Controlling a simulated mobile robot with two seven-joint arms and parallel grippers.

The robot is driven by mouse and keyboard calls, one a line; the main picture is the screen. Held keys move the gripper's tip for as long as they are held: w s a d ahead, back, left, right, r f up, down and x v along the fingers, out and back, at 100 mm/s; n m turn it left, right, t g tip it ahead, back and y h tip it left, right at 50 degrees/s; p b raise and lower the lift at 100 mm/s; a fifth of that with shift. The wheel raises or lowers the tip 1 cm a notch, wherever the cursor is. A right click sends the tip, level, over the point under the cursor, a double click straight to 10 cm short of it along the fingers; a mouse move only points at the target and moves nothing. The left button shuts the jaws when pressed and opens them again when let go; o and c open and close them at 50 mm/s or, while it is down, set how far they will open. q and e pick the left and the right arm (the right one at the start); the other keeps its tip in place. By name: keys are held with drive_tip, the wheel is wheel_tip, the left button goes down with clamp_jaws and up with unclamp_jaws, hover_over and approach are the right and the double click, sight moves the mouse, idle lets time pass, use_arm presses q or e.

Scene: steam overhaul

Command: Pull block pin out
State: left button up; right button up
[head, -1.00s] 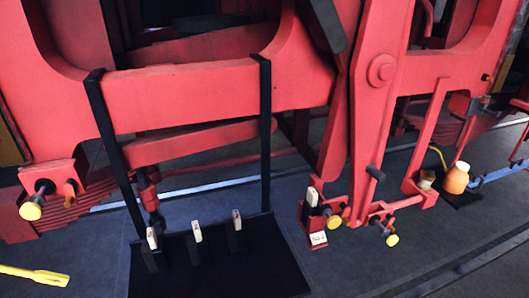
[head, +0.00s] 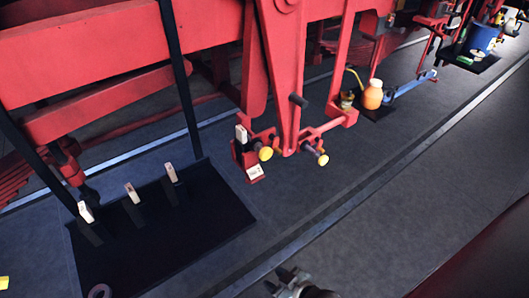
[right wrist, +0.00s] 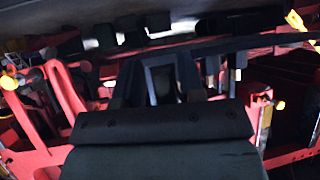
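A pin with a round yellow end (head: 265,153) sits in a small red block low on the red frame, beside an upright white-topped tag (head: 241,134). A white label (head: 255,171) is below it. A second yellow-ended pin (head: 322,159) sits just to the right on the red linkage. I cannot tell which one is the block pin. My right gripper (head: 290,284) shows partly at the bottom edge of the head view, well below and apart from both pins. In the right wrist view its dark fingers (right wrist: 160,80) stand apart with nothing seen between them. My left gripper is out of view.
A black mat (head: 160,245) with several white-tipped holders lies at the left, under dark upright straps. The grey floor in front of the pins is clear.

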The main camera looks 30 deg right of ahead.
idle(0.4)
drive_tip(key=shift+o, duration=0.8)
drive_tip(key=o, duration=0.5)
drive_tip(key=w+d+r+t+b, duration=0.1)
drive_tip(key=w+d+r, duration=0.1)
drive_tip(key=w+d+r+m+t+b, duration=0.1)
drive_tip(key=w+d+r, duration=0.1)
drive_tip(key=w, duration=0.1)
drive_tip(key=w+d+r+t+b, duration=0.1)
drive_tip(key=w+d+r, duration=0.1)
drive_tip(key=w+d, duration=0.1)
drive_tip(key=shift+w+d+r+m+h, duration=0.1)
drive_tip(key=shift+w+r+m+h, duration=0.05)
drive_tip(key=shift+w+m+h, duration=0.2)
drive_tip(key=m+t+h+b, duration=0.1)
drive_tip(key=m+t+b, duration=0.1)
drive_tip(key=t, duration=0.2)
approach(268, 154)
drive_tip(key=w, duration=0.3)
drive_tip(key=w+p, duration=0.1)
drive_tip(key=w, duration=0.2)
drive_tip(key=w+a, duration=0.1)
drive_tip(key=w, duration=0.2)
drive_tip(key=shift+w+p, duration=0.25)
drive_tip(key=shift+p, duration=0.05)
drive_tip(key=shift+w, duration=0.75)
drive_tip(key=shift+c, duration=0.4)
